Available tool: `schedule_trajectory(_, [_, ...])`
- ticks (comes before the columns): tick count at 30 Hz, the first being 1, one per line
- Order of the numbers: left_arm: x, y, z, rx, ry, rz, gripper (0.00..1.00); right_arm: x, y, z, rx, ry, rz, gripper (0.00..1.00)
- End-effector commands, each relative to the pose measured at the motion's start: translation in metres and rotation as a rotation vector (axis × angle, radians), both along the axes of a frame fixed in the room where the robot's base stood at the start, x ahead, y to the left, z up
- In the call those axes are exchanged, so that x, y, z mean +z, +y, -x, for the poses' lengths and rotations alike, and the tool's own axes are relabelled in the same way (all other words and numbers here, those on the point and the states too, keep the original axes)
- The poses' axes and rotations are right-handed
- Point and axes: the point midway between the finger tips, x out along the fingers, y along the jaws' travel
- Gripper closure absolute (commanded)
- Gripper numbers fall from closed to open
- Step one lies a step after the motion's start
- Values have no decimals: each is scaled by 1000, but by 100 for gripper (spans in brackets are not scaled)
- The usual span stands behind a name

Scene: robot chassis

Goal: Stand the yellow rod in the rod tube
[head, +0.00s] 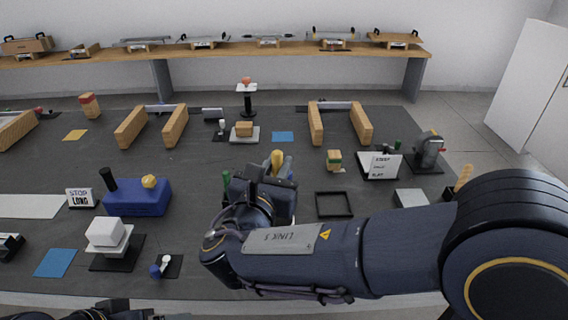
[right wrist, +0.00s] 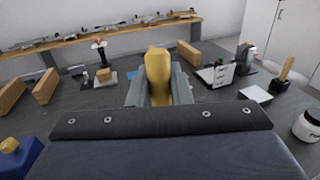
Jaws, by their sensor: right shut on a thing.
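The yellow rod (head: 277,158) stands up from between the fingers of my right gripper (head: 276,172), near the middle of the table in the head view. In the right wrist view the yellow rod (right wrist: 158,72) is upright between the two grey fingers of the right gripper (right wrist: 159,92), which is shut on it. The rod's lower end is hidden by the gripper. I cannot make out the rod tube for certain. A dark part of my left arm shows at the bottom left edge of the head view; its fingers cannot be made out.
A blue block (head: 137,198) with a black post and a yellow knob stands at left. A black square frame (head: 334,204) lies right of the gripper. Wooden rails stand behind.

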Motion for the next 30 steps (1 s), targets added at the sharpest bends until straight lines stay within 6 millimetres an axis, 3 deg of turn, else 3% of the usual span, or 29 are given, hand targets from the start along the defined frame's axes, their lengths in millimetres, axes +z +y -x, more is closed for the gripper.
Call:
schedule_trajectory(12, [-32,0,0,0,0,0,14,-36,-1,0,-1,0,1,100])
schedule_trajectory(30, [-66,0,0,0,0,0,14,-82,-1,0,-2,0,1,100])
